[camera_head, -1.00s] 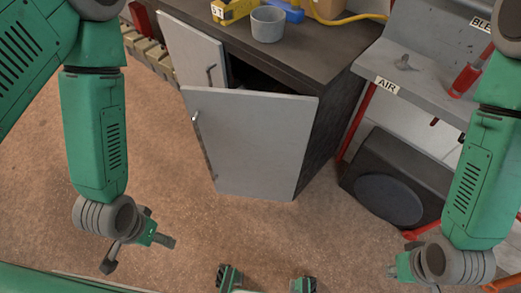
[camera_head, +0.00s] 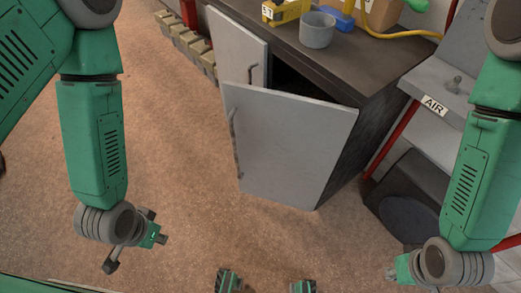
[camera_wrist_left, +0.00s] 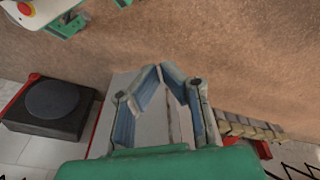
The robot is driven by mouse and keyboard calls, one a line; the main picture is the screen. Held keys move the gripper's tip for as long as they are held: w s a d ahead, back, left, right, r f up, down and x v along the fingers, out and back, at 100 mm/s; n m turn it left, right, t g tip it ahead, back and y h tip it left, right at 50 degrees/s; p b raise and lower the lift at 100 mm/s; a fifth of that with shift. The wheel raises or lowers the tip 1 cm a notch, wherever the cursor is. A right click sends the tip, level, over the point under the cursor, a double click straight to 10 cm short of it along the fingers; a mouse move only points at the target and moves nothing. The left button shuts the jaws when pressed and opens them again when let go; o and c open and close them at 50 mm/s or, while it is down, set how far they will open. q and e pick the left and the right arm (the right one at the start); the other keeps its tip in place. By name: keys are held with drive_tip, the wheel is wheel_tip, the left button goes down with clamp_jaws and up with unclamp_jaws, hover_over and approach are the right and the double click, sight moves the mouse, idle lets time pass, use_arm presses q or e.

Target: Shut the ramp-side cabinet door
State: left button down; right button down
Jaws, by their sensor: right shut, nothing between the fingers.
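The cabinet (camera_head: 345,70) has a dark top and two pale grey doors, both standing open. The near door (camera_head: 290,145) swings out widely, with its handle (camera_head: 232,122) at its left edge. The far door (camera_head: 236,45) stands behind it, with a dark gap between them. No ramp shows, so I cannot tell which is the ramp-side door. My left gripper (camera_head: 160,239) is over the floor, left of the near door and apart from it. In the left wrist view its fingertips (camera_wrist_left: 160,68) are close together, with pale cabinet surfaces beyond. My right gripper (camera_head: 392,273) is shut and empty at lower right.
A grey cup (camera_head: 317,30), a yellow tool (camera_head: 286,11) and a yellow hose (camera_head: 400,36) lie on the cabinet top. Several small bins (camera_head: 190,42) line the back. Floor left of the doors is clear.

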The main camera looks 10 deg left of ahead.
use_arm(q)
drive_tip(key=w+d+f+m+t+h+b, duration=0.1)
drive_tip(key=w+d+f+m+t+b, duration=0.3)
drive_tip(key=w, duration=0.4)
drive_tip(key=w+d+f+m+t+h+b, duration=0.2)
drive_tip(key=w+f+m+t+b, duration=0.1)
drive_tip(key=w+m+b, duration=0.4)
drive_tip(key=w+d+r+m+t+b, duration=0.1)
drive_tip(key=w+r+m+t+b, duration=0.1)
drive_tip(key=w, duration=1)
drive_tip(key=w+d+r+m+t+b, duration=0.2)
drive_tip(key=w+m+t+b, duration=0.3)
drive_tip(key=w, duration=0.8)
drive_tip(key=shift+t+b, duration=1)
drive_tip(key=shift+b, duration=0.15)
